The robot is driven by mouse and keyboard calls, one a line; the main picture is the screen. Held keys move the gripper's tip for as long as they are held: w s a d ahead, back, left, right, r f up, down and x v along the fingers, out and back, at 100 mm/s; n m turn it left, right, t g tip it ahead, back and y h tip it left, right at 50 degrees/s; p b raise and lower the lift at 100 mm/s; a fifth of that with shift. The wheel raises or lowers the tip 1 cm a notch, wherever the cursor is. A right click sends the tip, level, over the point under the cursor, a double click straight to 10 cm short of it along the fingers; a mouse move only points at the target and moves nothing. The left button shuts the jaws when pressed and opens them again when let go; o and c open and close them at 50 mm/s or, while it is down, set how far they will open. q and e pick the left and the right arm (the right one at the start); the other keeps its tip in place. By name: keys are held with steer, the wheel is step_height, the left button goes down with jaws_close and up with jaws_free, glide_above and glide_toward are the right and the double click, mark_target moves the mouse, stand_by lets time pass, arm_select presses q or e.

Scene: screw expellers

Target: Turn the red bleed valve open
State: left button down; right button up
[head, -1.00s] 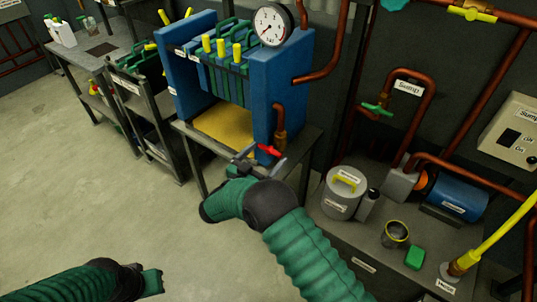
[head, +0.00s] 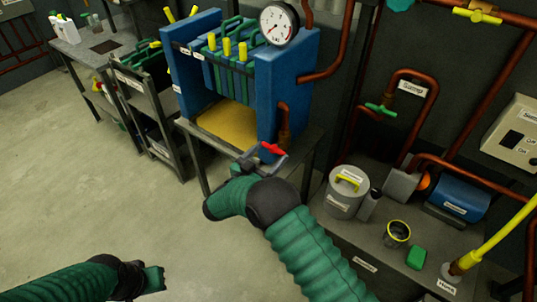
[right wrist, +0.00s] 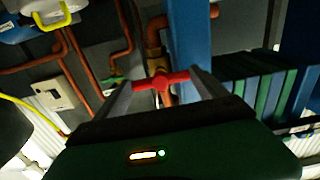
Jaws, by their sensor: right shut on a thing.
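The red bleed valve (head: 272,149) sits at the lower end of a copper pipe on the front right of the blue press frame (head: 281,95). My right gripper (head: 264,157) is at the valve, with its fingers on either side of the handle. In the right wrist view the red handle (right wrist: 162,80) spans between the two fingertips, which are shut on its ends. The copper pipe (right wrist: 155,42) shows behind it. My left gripper (head: 154,279) is low at the left, away from the press. Its finger opening is too small to make out.
A pressure gauge (head: 279,23) stands above the press. A yellowish tray (head: 228,127) lies inside the frame. At right, a bench (head: 375,234) bears a lidded pot (head: 346,190), a cup (head: 397,233) and a blue motor (head: 457,197). The floor at left is clear.

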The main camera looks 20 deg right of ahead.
steer(key=shift+r+n+p, duration=0.2)
steer(key=shift+n+p, duration=1.2)
steer(key=n+p, duration=0.5)
steer(key=n, duration=0.9)
steer(key=shift+s+f+n+p, duration=0.1)
steer(key=shift+n+p, duration=0.2)
steer(key=shift+n, duration=0.1)
steer(key=o, duration=1.1)
steer(key=shift+o, duration=1)
steer(key=shift+f, duration=0.1)
steer(key=shift+d, duration=0.1)
